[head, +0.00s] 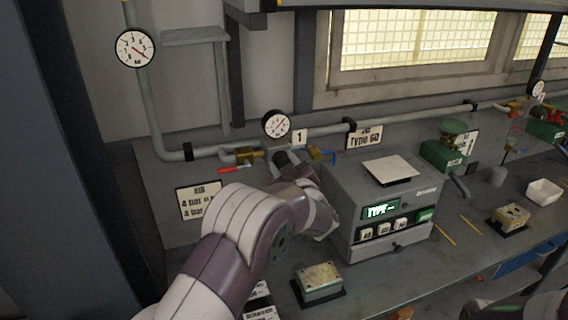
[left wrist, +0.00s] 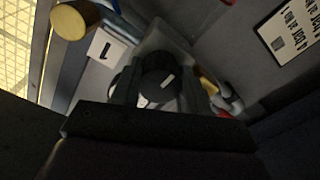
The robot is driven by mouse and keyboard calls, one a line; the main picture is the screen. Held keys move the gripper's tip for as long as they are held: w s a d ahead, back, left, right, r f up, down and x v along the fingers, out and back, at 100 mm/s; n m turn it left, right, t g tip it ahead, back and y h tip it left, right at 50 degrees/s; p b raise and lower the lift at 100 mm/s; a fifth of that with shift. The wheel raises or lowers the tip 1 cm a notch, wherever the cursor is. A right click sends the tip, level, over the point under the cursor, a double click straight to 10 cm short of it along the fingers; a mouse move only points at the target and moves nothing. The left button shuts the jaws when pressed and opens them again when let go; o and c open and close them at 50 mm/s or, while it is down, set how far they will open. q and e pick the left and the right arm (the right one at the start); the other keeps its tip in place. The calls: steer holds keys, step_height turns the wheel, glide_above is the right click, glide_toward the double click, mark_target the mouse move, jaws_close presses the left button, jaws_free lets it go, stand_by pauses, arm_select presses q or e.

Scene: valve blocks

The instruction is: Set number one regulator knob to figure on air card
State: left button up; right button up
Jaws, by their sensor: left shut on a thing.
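The number one regulator knob (left wrist: 160,82) is black with a pale pointer mark. It sits between the fingers of my left gripper (left wrist: 158,90) in the left wrist view, and the gripper is shut on it. In the head view my left gripper (head: 284,160) reaches the pipe below a round gauge (head: 277,124) and hides most of the knob. A white plate marked 1 (head: 299,137) is beside it. The air card (head: 199,200) hangs on the wall to the left, with two lines in bar, partly unreadable.
A grey box with a lit display (head: 381,209) stands right of my left arm. A larger gauge (head: 134,48) is at upper left. A red-handled valve (head: 235,169) and a blue-handled valve (head: 322,155) flank the gripper. A small block (head: 320,281) lies in front.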

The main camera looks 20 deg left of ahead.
arm_select(q)
steer(key=shift+f, duration=0.3)
steer(key=o, duration=1)
steer(key=shift+o, duration=0.3)
steer(key=shift+d+r, duration=0.1)
steer(key=shift+r, duration=0.05)
steer(key=b+v, duration=0.4)
steer(key=v, duration=0.8)
steer(key=shift+s+d, duration=0.2)
steer(key=shift+s, duration=0.1)
